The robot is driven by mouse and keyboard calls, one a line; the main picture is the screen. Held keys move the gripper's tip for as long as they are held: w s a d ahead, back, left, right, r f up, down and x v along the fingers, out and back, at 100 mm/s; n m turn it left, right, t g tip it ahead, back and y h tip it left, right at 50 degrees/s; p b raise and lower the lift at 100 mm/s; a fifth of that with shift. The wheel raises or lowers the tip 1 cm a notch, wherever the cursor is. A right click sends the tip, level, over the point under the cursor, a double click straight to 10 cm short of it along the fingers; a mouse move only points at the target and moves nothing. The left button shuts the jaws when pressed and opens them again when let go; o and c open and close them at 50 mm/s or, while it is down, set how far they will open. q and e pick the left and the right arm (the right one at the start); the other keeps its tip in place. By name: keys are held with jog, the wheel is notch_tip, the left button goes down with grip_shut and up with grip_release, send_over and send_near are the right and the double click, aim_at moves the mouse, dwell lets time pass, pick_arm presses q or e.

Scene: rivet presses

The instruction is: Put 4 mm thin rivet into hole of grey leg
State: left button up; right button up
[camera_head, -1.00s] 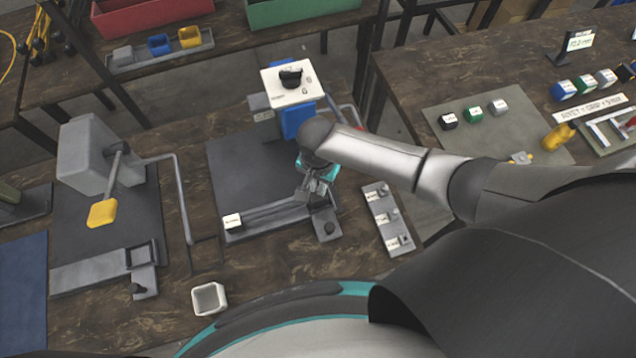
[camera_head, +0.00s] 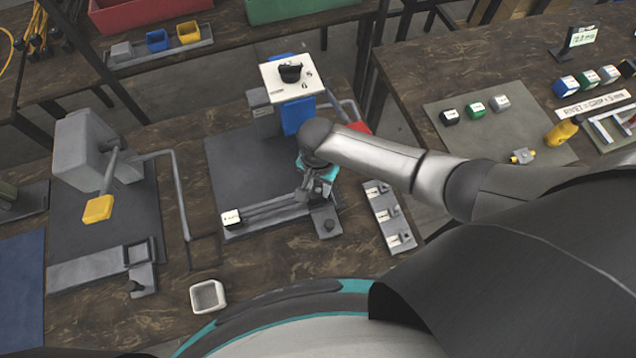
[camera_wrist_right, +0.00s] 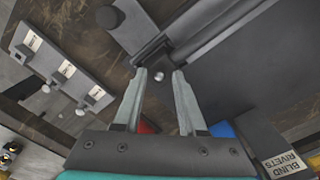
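The grey leg (camera_head: 268,213) lies as a long bar along the front of the middle press's dark base. It also shows in the right wrist view (camera_wrist_right: 205,42). A small, light round spot that looks like a rivet head (camera_wrist_right: 159,76) sits on the leg between my right fingertips; how deep it sits cannot be told. My right gripper (camera_wrist_right: 160,75) is open, its fingers apart on both sides of that spot. In the head view my right gripper (camera_head: 308,194) is above the leg's right end, and its fingers are mostly hidden. My left gripper is not in view.
A labelled rivet holder (camera_head: 390,217) stands right of the press; it also shows in the wrist view (camera_wrist_right: 62,68). A white square cup (camera_head: 207,296) stands at the front. Another press with a yellow-ended lever (camera_head: 98,209) is left. A blue post with a white top (camera_head: 297,117) stands behind.

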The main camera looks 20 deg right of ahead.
aim_at(318, 190)
jog(key=shift+o, duration=0.6)
notch_tip(318, 190, up, 15)
jog(key=p, duration=0.3)
jog(key=shift+r, duration=0.15)
jog(key=shift+s, duration=0.1)
